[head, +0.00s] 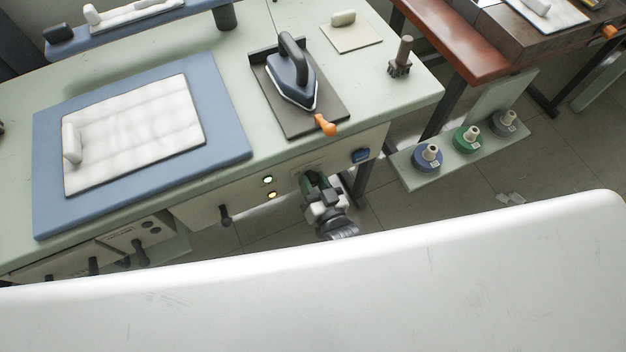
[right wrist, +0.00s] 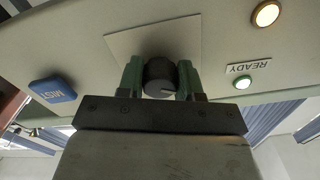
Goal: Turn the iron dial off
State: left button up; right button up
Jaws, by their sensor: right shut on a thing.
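The dark round dial (right wrist: 160,78) is on the front panel of the ironing table, in front of a pale square plate (right wrist: 125,42). It has a light pointer mark on its face. My right gripper (head: 318,183) is at the panel below the iron. In the right wrist view its green fingers (right wrist: 160,80) are on either side of the dial, shut on it. In the head view the gripper hides the dial. The dark blue iron (head: 291,80) rests on a dark stand on the table top. My left gripper is not in view.
An amber light (right wrist: 266,14) and a green light (right wrist: 243,82) marked READY glow beside the dial. A blue MIST button (right wrist: 53,90) is on its other side. A small dark lever (head: 225,214) sticks out further left. A white surface (head: 320,290) fills the foreground.

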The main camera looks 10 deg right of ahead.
jog(key=o, duration=0.9)
jog(key=v, duration=1.1)
jog(key=shift+f, duration=0.2)
